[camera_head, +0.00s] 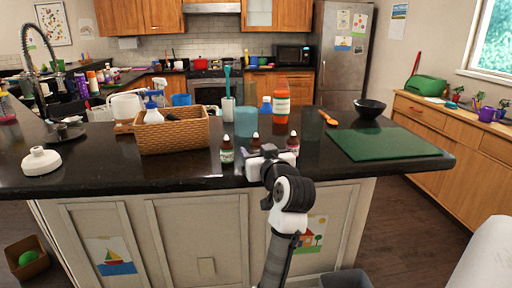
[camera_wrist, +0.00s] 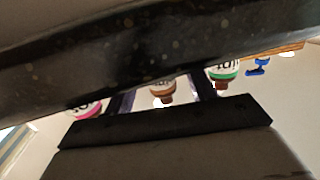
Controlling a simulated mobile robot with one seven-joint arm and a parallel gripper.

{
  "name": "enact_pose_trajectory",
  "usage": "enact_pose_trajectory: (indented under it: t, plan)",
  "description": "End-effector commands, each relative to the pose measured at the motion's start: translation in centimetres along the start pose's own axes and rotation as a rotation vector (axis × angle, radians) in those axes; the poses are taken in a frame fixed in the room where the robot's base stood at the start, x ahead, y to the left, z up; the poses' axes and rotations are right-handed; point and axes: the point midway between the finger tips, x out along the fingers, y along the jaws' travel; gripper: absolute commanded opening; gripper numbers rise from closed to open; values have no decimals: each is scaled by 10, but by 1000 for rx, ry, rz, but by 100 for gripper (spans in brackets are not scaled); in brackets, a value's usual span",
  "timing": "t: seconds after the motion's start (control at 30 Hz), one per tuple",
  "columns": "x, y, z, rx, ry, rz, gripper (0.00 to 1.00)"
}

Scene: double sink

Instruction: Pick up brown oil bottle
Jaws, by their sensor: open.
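In the head view, the left one (camera_head: 226,149) has a green label, the right one (camera_head: 293,143) a pinkish label, and the middle one (camera_head: 255,143) is partly hidden by my gripper (camera_head: 264,153). The wrist view appears upside down. There the middle bottle (camera_wrist: 163,91) has a brownish label and shows between my open fingers (camera_wrist: 163,98). The pink-labelled bottle (camera_wrist: 88,109) and green-labelled bottle (camera_wrist: 223,74) lie outside the fingers. I cannot tell any contact.
The black counter's edge (camera_wrist: 150,50) fills much of the wrist view, close to my gripper. Behind the bottles stand a teal cup (camera_head: 246,122) and an orange bottle (camera_head: 281,103). A wicker basket (camera_head: 174,135) is left, a green cutting board (camera_head: 385,145) right.

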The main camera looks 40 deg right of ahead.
Motion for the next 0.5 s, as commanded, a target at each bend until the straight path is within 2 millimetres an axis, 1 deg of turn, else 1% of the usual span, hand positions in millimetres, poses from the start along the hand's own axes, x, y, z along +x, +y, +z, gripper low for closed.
enact_pose_trajectory:
  t: [0.03,0.1,0.2,0.3,0.47,0.5]
  plan:
    - [9,-1,-4,2,-4,-2,56]
    - [19,-1,-3,2,-3,-1,56]
    - [30,0,-2,1,-2,-1,56]
    - [34,0,-1,1,-1,0,56]
    - [35,0,0,1,0,0,56]
    - [34,0,0,1,0,0,54]
